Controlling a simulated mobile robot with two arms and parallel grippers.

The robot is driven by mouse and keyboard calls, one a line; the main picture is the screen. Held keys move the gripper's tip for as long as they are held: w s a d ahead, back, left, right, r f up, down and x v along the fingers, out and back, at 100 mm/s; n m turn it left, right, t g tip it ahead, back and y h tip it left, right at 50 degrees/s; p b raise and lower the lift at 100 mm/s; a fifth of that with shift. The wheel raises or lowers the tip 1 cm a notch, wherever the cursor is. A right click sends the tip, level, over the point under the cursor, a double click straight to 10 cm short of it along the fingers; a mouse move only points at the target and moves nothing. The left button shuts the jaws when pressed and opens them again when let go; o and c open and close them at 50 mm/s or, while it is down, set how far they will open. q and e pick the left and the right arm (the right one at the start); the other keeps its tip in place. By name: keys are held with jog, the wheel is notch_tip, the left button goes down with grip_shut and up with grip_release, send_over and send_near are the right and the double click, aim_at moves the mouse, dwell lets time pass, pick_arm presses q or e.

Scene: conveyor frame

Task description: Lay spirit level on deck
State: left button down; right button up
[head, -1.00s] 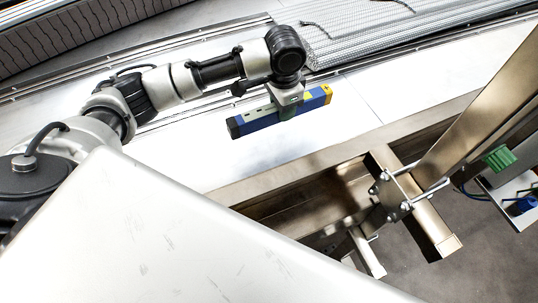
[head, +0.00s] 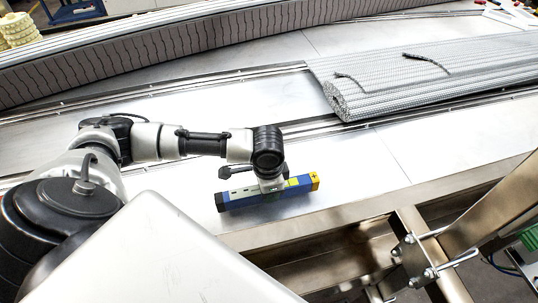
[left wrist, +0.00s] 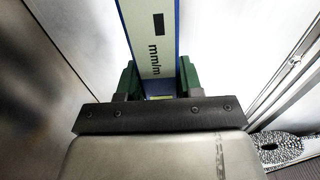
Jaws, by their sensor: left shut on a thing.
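The spirit level (head: 240,197) is a blue bar with a pale printed face, a dark left end and a yellow-orange right end. My left gripper (head: 272,186) comes down from above and is shut on it, right of its middle. In the left wrist view the level (left wrist: 150,35) runs between the green fingers of the gripper (left wrist: 158,82). The level lies over the bright metal deck (head: 340,180), near its front edge and roughly along it. I cannot tell whether it touches the deck. My right gripper is not in view.
A rolled grey chain-link belt (head: 420,80) lies on the deck at the back right. A dark curved belt (head: 180,45) runs behind. A steel beam (head: 490,215) and bolted bracket stand at the front right. The deck right of the level is clear.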

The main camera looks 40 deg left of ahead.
pick_arm(q)
jog(key=shift+f, duration=0.95)
jog(key=c, duration=0.7)
grip_release()
jog(key=shift+f, duration=0.1)
jog(key=shift+c, duration=0.2)
notch_tip(320, 180, up, 12)
jog(key=shift+s+r+p, duration=0.1)
jog(key=shift+r+p, duration=0.05)
jog(key=shift+p, duration=0.4)
